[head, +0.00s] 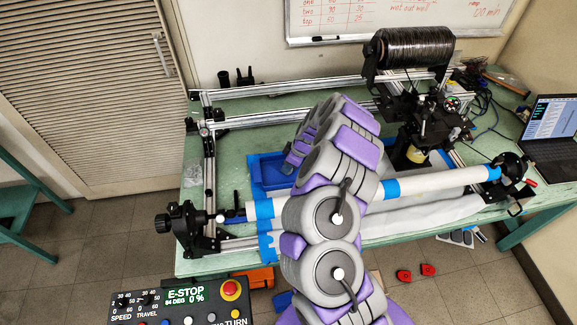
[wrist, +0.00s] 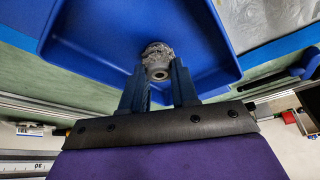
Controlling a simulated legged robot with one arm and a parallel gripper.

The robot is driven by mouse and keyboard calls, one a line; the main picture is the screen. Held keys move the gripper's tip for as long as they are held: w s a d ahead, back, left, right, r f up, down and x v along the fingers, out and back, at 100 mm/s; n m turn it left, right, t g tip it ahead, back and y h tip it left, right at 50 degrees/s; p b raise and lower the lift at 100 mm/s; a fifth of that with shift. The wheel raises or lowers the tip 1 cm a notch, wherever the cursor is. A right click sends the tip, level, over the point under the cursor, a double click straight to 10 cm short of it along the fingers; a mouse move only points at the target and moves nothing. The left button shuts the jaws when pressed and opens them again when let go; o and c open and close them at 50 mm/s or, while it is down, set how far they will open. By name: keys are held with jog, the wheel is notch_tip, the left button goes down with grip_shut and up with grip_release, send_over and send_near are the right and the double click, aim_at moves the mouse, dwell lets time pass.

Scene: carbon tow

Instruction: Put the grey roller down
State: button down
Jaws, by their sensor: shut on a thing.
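The grey roller (wrist: 157,58) shows in the wrist view as a rough grey end with a round hub, between the tips of my blue fingers. My gripper (wrist: 158,78) is shut on it. Behind it in that view lies the blue tray (wrist: 90,30), with its floor and raised rim visible. I cannot tell whether the roller touches the tray floor. In the head view the blue tray (head: 262,178) stands on the green table, left of my arm.
A white tube with blue tape (head: 430,183) spans the front of the metal frame (head: 208,160) on the table. A black spool (head: 413,47) sits on the carriage at the back right. A laptop (head: 552,125) stands at the right edge. A control box (head: 180,300) is at the lower left.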

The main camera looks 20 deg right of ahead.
jog(key=shift+a, duration=0.25)
jog(key=shift+f, duration=0.15)
jog(key=c, duration=0.9)
grip_release()
jog(key=shift+d, duration=0.15)
jog(key=shift+o, duration=0.2)
